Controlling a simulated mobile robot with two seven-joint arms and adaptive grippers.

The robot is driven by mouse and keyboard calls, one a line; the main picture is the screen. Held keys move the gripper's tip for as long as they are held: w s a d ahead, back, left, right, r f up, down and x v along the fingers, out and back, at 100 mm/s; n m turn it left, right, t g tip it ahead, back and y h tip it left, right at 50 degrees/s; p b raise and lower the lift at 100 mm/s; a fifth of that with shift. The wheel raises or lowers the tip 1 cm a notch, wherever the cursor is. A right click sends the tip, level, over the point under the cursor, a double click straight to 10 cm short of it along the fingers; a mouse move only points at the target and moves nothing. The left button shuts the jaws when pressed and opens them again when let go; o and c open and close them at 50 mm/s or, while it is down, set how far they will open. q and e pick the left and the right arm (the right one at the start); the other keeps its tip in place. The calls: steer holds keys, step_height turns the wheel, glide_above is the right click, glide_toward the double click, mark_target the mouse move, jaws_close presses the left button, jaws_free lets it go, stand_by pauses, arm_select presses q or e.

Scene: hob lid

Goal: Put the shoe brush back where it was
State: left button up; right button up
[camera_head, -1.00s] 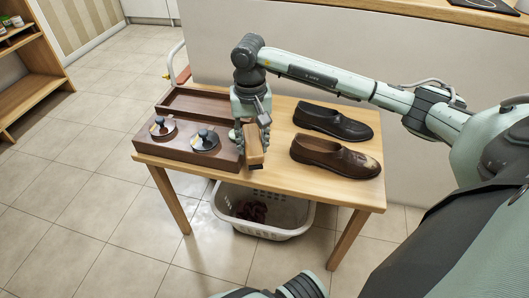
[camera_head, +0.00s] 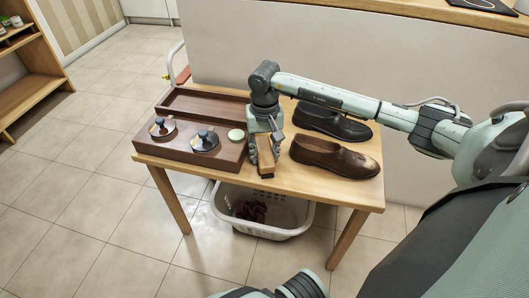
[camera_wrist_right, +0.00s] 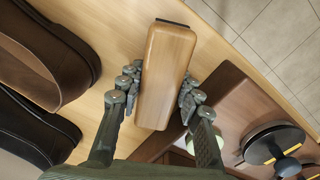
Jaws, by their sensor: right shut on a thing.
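The shoe brush (camera_head: 265,157) has a light wooden back and a dark strip at its end. My right gripper (camera_head: 264,150) is shut on it, with fingers on both long sides. In the right wrist view the brush (camera_wrist_right: 167,70) lies between the fingers (camera_wrist_right: 161,84) over the table top. It is between the dark wooden box (camera_head: 222,158) and the brown shoe (camera_head: 335,157). I cannot tell whether the brush touches the table. My left gripper is not in view.
Two round dark items with knobs (camera_head: 205,140) (camera_head: 162,127) and a pale round tin (camera_head: 236,135) sit on the box. A black shoe (camera_head: 332,122) stands behind the brown one. A white basket (camera_head: 280,232) is under the table (camera_head: 300,187). The table's front right is clear.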

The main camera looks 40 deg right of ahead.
mark_target(265, 150)
steer(key=o, duration=1)
steer(key=shift+r, duration=0.55)
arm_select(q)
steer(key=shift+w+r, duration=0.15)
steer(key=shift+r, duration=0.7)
arm_select(e)
step_height(265, 150, up, 11)
steer(key=shift+r, duration=0.1)
